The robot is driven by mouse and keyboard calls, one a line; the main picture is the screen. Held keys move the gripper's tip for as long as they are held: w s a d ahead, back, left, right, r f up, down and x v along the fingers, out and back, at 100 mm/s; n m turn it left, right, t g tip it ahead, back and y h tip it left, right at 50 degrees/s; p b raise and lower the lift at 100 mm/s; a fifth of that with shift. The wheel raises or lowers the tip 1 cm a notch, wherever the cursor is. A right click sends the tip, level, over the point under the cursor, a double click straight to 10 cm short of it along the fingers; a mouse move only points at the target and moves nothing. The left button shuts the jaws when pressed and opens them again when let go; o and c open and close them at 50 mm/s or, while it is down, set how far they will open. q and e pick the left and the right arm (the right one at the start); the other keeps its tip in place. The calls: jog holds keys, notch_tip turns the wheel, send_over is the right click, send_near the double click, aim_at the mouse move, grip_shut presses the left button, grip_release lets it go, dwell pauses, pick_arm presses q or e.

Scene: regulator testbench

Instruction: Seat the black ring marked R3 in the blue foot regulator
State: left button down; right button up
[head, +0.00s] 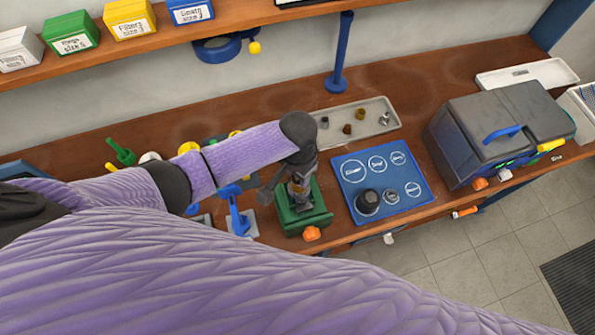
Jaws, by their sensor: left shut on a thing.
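My left gripper (297,192) points down over the green block-shaped fixture (315,216) at the front middle of the bench. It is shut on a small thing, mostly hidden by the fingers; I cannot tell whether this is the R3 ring. I cannot read an R3 mark anywhere. A regulator with a blue foot cannot be made out for certain; the gripper hides the fixture's middle. A blue upright piece on a grey base (237,215) stands left of the fixture. My right gripper is not in view.
Right of the fixture lies a blue mat (354,180) with white circles, a black cylinder (367,201) and a grey ring-like part (391,196). Behind it, a tray (385,107) holds several small parts. A grey machine (478,140) stands at right. A shelf with bins (70,37) hangs above.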

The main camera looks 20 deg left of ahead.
pick_arm(q)
jog(key=shift+p, duration=0.5)
dwell(0.6)
jog(key=shift+f+b, duration=1)
jog(key=shift+f, duration=1.05)
dwell(1.3)
grip_release()
notch_tip(320, 180, up, 8)
jog(key=p, duration=0.8)
jog(key=shift+r+p, duration=0.15)
jog(key=shift+p, duration=0.25)
dwell(0.4)
